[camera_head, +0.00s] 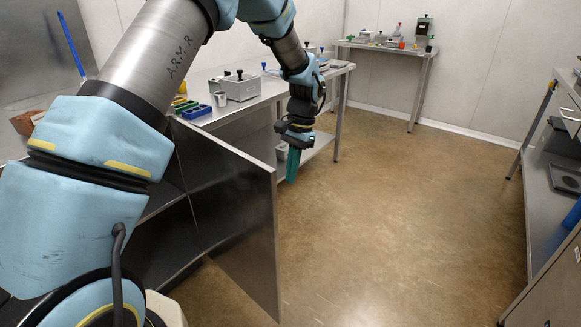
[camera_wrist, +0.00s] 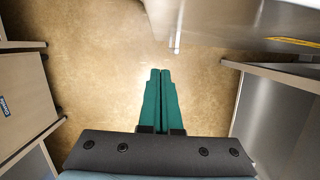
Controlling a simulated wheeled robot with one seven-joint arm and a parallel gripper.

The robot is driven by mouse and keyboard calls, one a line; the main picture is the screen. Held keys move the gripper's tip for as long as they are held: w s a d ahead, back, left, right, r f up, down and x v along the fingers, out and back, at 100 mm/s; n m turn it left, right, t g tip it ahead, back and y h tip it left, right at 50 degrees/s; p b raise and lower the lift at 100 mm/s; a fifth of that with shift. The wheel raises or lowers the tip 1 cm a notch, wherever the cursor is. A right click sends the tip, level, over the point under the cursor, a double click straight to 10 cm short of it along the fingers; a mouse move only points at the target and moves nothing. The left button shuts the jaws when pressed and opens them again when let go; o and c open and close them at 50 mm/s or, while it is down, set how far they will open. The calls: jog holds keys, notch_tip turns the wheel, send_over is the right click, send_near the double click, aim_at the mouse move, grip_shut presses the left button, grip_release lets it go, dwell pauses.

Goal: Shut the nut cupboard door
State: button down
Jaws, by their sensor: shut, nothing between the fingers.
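The cupboard door (camera_head: 235,215) is a dark, shiny metal panel in the head view. It stands wide open, swung out from the dark cupboard under the left bench into the floor space. My gripper (camera_head: 292,178) has green fingers pointing down, beyond the door's far upper corner and slightly to its right. A gap of floor seems to show between them; I cannot tell exact contact. In the wrist view my gripper (camera_wrist: 160,72) shows both green fingers pressed together, with nothing between them, over the floor. My arm hides part of the cupboard and the door's hinge side.
The left bench (camera_head: 262,95) carries a grey box device (camera_head: 236,87), a cup and blue and green racks. Another table (camera_head: 385,48) stands at the back wall. A counter with drawers (camera_head: 553,275) lines the right. The middle floor (camera_head: 410,215) is clear.

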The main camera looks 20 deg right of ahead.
jog(key=s+a+f+p, duration=0.1)
jog(key=s+a+f, duration=0.1)
jog(key=a+f, duration=0.3)
jog(key=shift+f+p, duration=0.35)
jog(key=shift+s+a, duration=0.1)
jog(key=shift+a, duration=0.05)
